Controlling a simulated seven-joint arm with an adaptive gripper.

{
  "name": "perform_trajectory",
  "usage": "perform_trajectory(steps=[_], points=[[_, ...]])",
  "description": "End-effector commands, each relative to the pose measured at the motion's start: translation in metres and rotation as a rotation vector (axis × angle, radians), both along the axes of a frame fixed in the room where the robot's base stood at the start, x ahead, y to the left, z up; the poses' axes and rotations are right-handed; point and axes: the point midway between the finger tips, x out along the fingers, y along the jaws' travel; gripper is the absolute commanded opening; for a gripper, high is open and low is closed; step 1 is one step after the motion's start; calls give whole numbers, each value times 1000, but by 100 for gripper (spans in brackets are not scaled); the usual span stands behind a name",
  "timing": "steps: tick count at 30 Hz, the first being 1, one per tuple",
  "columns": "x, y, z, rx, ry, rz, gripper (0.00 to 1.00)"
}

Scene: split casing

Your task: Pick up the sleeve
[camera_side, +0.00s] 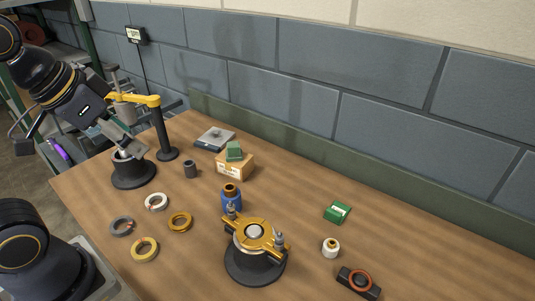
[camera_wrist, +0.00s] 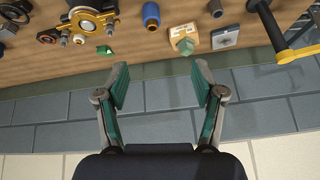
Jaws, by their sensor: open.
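The likely sleeve is a small dark grey hollow cylinder (camera_side: 190,169) standing upright on the bench, left of the cardboard box. It also shows at the top edge of the wrist view (camera_wrist: 215,8), partly cut off. My gripper (camera_wrist: 160,76) is open, with two green-padded fingers wide apart and nothing between them. In the side view my gripper (camera_side: 122,142) is at the left, above or near a black round holder (camera_side: 133,174) and left of the cylinder, apart from it. The exact gap to the holder is hard to tell.
A yellow-armed black post (camera_side: 160,130) stands between my gripper and the wall. A cardboard box (camera_side: 235,166), grey scale (camera_side: 214,139) and blue bottle (camera_side: 231,199) are near the cylinder. Several rings lie in front. A yellow-topped casing (camera_side: 255,240) stands at front centre.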

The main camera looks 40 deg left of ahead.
Motion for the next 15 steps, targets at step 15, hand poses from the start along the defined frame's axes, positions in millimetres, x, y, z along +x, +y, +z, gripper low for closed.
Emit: perform_trajectory(steps=[15], points=[[180,90,7,148,277,-199,69]])
